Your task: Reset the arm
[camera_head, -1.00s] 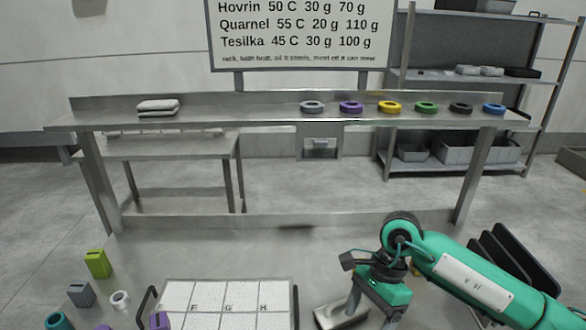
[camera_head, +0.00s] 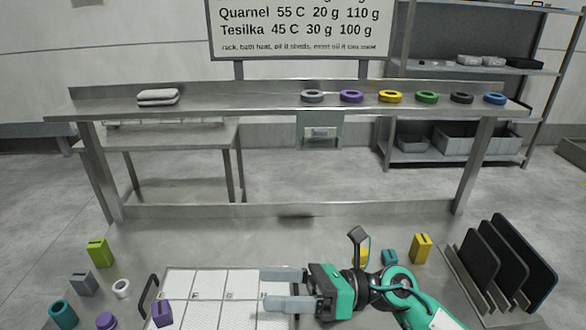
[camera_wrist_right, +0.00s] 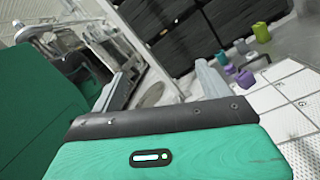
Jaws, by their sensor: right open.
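My right arm (camera_head: 400,290) is green and comes in from the lower right in the head view. Its gripper (camera_head: 272,289) points left, with two grey fingers apart and nothing visible between them. The fingers are over the right edge of the white tiled tray (camera_head: 210,285); the height of the gap cannot be told. In the right wrist view the open fingers (camera_wrist_right: 160,85) stand on either side of an empty gap. My left gripper is not in view.
Green (camera_head: 100,253), grey (camera_head: 83,284) and purple (camera_head: 161,313) blocks stand left. A yellow block (camera_head: 421,248) and black panels in a rack (camera_head: 508,262) are right. Coloured rings, including a purple one (camera_head: 351,97), line the back shelf (camera_head: 230,107).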

